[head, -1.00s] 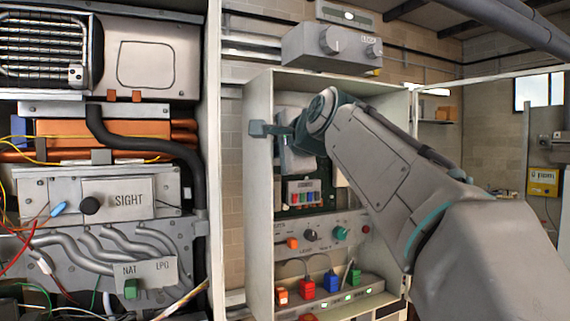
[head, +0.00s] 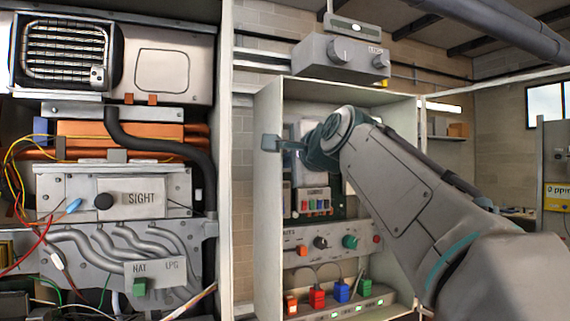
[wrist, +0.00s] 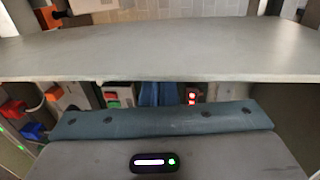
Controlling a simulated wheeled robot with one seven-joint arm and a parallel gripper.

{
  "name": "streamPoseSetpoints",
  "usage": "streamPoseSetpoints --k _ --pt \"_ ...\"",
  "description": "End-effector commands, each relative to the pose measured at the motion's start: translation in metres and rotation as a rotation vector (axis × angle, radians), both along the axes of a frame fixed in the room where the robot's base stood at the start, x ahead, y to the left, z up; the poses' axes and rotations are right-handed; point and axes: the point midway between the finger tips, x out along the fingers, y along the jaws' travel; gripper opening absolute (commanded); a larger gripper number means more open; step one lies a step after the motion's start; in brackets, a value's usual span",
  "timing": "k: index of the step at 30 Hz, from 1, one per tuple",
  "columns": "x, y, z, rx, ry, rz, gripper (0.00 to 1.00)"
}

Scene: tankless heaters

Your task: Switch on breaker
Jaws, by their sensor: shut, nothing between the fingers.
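My gripper (head: 270,143) is at the left wall of the open grey cabinet (head: 268,225) in the head view, near the upper part of that wall. It is shut and empty. In the wrist view its blue-grey fingers (wrist: 158,93) are partly hidden behind a broad grey panel edge. No part is clearly readable as the breaker. A small unit with red lights (wrist: 191,98) shows right of the fingers in the wrist view. My arm hides the right part of the cabinet.
Inside the cabinet are a row of small coloured switches (head: 314,200), a green knob (head: 350,242), and red (head: 317,298) and blue (head: 341,291) blocks low down. A grey box with knobs (head: 340,60) sits above. An open heater with pipes and wires (head: 110,230) stands left.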

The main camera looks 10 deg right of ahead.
Motion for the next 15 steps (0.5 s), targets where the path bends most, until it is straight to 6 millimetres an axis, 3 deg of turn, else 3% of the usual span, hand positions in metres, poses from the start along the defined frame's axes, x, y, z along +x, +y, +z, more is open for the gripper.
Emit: streamPoseSetpoints --k 9,15 --pt "-0.071 -0.016 0.008 0.001 -0.006 -0.002 0.00" --pt "-0.100 -0.020 0.014 0.001 -0.004 0.002 0.00"
